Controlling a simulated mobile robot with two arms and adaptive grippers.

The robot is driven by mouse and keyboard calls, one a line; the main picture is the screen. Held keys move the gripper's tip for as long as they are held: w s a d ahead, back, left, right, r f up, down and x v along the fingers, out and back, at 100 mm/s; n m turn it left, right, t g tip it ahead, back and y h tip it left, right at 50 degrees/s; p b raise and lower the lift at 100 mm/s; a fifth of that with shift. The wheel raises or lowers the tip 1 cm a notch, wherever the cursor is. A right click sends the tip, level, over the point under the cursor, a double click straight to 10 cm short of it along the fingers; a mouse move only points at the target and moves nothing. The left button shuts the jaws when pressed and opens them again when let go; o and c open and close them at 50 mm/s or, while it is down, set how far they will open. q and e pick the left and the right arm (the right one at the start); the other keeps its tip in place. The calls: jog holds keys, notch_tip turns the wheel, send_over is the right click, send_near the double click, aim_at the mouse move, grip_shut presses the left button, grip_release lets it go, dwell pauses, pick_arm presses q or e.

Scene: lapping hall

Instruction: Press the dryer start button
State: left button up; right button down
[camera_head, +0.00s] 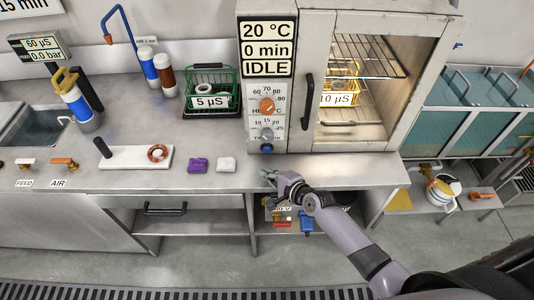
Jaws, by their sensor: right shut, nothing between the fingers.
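The dryer (300,22) stands on the right of the steel counter. Its display (266,49) reads 20 °C, 0 min, IDLE. Below are an orange-red heat knob (267,105), a grey timer knob (266,134) and, at the bottom of the panel, a small blue button (267,148), which is the likely start button. My right gripper (268,174) is shut and empty. It is just below the blue button in the picture, near the counter's front edge, and apart from the button. My left gripper is out of view.
A green basket (210,112) marked 5 µS stands left of the dryer. A basket (340,97) marked 10 µS sits inside the dryer. Purple (198,165) and white (226,164) blocks lie left of my gripper. A dark dryer handle (308,101) sticks out right of the panel.

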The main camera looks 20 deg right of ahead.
aim_at(267, 150)
jog(key=w+b, duration=0.1)
jog(key=w, duration=0.1)
jog(key=w+d+b, duration=0.1)
jog(key=w, duration=0.1)
jog(key=shift+w+d+f, duration=0.15)
jog(key=shift+w, duration=0.1)
jog(key=shift+w+d, duration=0.15)
jog(key=shift+w, duration=0.35)
dwell(0.9)
jog(key=shift+w+d+b, duration=0.1)
jog(key=shift+w+b, duration=0.25)
jog(key=shift+w, duration=0.05)
jog(key=shift+w+d+r+b, duration=0.2)
jog(key=shift+w+b, duration=0.1)
jog(key=shift+w, duration=0.15)
dwell(0.9)
jog(key=shift+s+a+p, duration=0.3)
jog(key=shift+s+p, duration=0.35)
jog(key=shift+s, duration=0.2)
